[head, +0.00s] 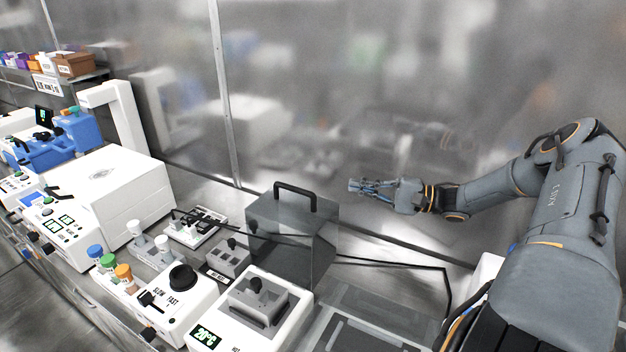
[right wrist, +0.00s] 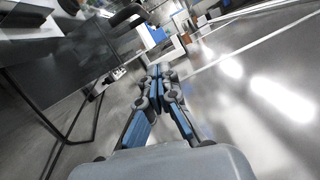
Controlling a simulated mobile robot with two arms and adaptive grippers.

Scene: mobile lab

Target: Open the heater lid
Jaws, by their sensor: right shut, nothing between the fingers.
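The heater appears to be the white unit (head: 203,318) at the bottom of the head view, with a green temperature display. A grey block with a black knob (head: 257,285) sits on its top; I cannot tell whether this block is the lid. Behind it stands a dark see-through box (head: 292,235) with a black handle (head: 295,188) on top. My right gripper (head: 354,187) is shut and empty, to the right of the handle and apart from it. Its closed fingers (right wrist: 158,75) also show in the right wrist view. My left gripper is out of view.
A similar small grey block with a knob (head: 228,258) stands left of the box. A stirrer with a black dial (head: 183,278), colored-cap tubes (head: 108,262) and a large white machine (head: 110,190) stand further left. A reflective metal wall (head: 330,80) rises behind. A black cable crosses the bench.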

